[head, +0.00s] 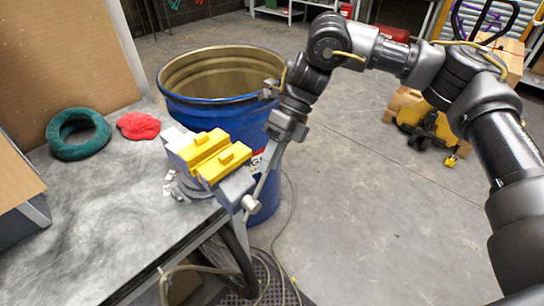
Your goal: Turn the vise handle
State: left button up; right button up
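The vise (187,152) is grey with yellow jaw covers and is mounted at the right corner of the workbench. Its handle (268,179) is a thin grey bar through the screw end at the vise's front. The bar slants, with its upper end toward the right. My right gripper (284,132) points down at that upper end, which it hides. I cannot tell whether the fingers are closed on the bar or only around it. My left gripper is out of view.
A blue drum (210,112) stands close behind the vise. A green ring (78,149) and a red cloth (138,126) lie on the workbench (105,220). A cable hangs below the bench corner. The floor to the right is open, with a yellow-and-black item (428,124) farther back.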

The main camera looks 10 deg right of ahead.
jog(key=v, duration=1)
jog(key=shift+d+r, duration=0.2)
jog(key=shift+r, duration=0.15)
jog(key=shift+w, duration=0.2)
